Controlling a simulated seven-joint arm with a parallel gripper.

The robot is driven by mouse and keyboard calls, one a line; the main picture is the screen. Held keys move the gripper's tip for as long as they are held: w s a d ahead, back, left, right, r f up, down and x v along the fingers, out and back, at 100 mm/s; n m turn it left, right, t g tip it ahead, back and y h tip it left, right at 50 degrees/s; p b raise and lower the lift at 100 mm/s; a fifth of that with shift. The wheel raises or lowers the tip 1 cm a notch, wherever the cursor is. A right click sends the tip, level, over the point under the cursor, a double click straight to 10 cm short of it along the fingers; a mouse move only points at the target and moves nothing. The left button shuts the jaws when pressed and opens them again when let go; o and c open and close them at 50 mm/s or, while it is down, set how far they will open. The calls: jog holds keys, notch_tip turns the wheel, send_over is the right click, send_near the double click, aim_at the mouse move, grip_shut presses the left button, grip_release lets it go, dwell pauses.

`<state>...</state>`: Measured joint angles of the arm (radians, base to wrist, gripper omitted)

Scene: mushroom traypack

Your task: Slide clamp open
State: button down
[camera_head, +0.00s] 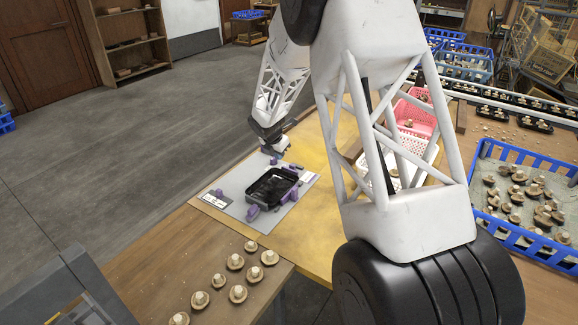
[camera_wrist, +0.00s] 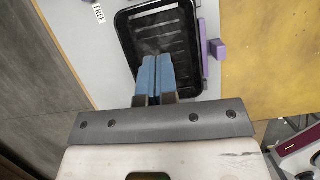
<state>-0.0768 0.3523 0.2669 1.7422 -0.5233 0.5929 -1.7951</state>
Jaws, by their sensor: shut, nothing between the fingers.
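A black tray (camera_head: 268,199) sits empty on a grey board (camera_head: 232,184), with purple clamp pieces around it. One purple clamp (camera_head: 253,212) is at the tray's near side, and another (camera_head: 292,193) is at its right side. In the wrist view a purple clamp (camera_wrist: 217,49) with a block sticking outward stands at the tray's right edge.
Several mushrooms (camera_head: 236,262) lie on the brown table in front. The yellow tabletop (camera_head: 300,236) right of the board is clear. A blue crate (camera_head: 493,226) of mushrooms and a pink basket (camera_head: 416,117) stand at the right. My arm hides part of the table.

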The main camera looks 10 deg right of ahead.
aim_at(293, 165)
jog(key=shift+w+a+f+n, duration=0.15)
jog(key=shift+w+f+n, duration=0.25)
jog(key=shift+w+f, duration=0.4)
jog(key=shift+s+f, duration=0.1)
jog(key=shift+f, duration=0.05)
jog(key=x, duration=1)
jog(key=shift+w+d, duration=0.7)
jog(key=shift+d, duration=0.05)
jog(key=shift+w+d, duration=0.6)
jog(key=shift+w, duration=0.05)
jog(key=shift+w+d, duration=0.85)
jog(key=shift+d, duration=0.1)
